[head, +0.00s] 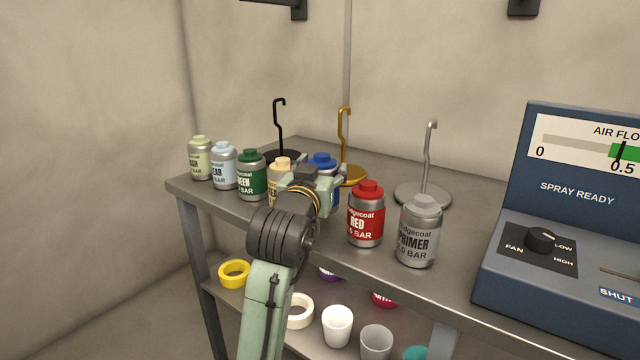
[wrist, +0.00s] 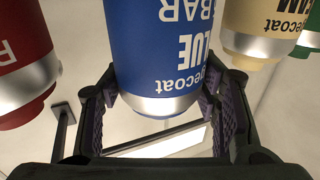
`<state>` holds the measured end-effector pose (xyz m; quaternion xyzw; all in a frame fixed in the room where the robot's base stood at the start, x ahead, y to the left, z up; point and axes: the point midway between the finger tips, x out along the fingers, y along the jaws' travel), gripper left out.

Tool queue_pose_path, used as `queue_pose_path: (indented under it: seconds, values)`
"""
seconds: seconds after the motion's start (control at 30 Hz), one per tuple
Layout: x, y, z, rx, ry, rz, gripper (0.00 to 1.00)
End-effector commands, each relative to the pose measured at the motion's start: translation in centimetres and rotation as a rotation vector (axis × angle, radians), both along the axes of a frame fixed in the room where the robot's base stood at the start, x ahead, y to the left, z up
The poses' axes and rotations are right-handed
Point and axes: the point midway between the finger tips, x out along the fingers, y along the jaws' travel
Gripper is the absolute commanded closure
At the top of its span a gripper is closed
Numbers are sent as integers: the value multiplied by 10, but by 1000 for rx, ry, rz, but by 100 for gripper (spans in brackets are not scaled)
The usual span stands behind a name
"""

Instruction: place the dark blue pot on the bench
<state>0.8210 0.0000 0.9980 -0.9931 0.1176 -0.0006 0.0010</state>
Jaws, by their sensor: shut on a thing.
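The dark blue pot (head: 322,160) is labelled BLUE and has a blue lid. It stands upright among the row of pots above the grey bench (head: 300,222), and my arm hides most of its body in the head view. In the wrist view, the dark blue pot (wrist: 155,50) appears upside down between both fingers. My gripper (wrist: 160,108) is shut on it near its silver shoulder. In the head view, my gripper (head: 328,184) reaches in from the front. I cannot tell whether the pot's base touches the bench.
A cream pot (head: 281,170) stands close left, with green, light blue and pale green pots beyond. A red pot (head: 366,215) and grey primer pot (head: 418,232) stand right. Behind are black, gold and silver hook stands (head: 424,194). A blue spray console (head: 570,200) occupies the right end.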

Motion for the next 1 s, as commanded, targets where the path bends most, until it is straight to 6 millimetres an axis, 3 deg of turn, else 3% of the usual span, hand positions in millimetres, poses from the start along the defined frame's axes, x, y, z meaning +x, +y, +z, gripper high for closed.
queue_pose_path:
  seconds: [0.17,0.57,0.6,0.73,1.0]
  values:
    - [0,0,-24,-1,0,0,83]
    - [0,0,-30,0,-2,0,83]
    - [0,0,-31,0,0,0,43]
    - [0,0,-30,0,0,0,35]
    - [0,0,-29,0,0,0,35]
